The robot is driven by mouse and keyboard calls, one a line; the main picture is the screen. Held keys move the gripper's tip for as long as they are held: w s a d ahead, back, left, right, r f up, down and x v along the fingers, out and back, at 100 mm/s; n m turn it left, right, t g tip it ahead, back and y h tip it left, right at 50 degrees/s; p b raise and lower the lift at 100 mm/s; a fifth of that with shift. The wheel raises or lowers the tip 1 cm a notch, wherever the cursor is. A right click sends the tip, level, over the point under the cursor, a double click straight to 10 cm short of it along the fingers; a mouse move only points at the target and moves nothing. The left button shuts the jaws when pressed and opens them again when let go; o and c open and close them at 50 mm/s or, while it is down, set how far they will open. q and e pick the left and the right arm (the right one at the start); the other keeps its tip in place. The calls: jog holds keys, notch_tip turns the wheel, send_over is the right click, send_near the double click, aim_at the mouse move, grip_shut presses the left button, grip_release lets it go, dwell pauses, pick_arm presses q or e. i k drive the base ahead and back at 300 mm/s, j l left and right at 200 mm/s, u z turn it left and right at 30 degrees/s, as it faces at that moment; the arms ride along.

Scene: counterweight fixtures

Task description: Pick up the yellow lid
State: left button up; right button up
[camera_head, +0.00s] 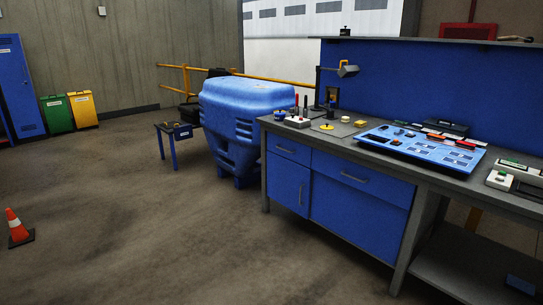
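A small flat yellow disc that looks like the yellow lid (327,127) lies on the grey top of the workbench (300,147), near its left end. It seems to have a small dark knob or peg at its middle. It is too small to tell what lies under it. Neither of my grippers is in view.
A white block with upright red and black handles (297,122) stands left of the disc. A small yellow block (360,123), a desk lamp (347,71) and a blue tray (418,148) are nearby. An orange cone (17,227) stands on the otherwise open floor.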

aim_at(327, 127)
jog(key=i, duration=1.1)
jog(key=i+z, duration=0.1)
jog(key=i, duration=1)
jog(key=i+j, duration=0.2)
jog(key=i, duration=0.9)
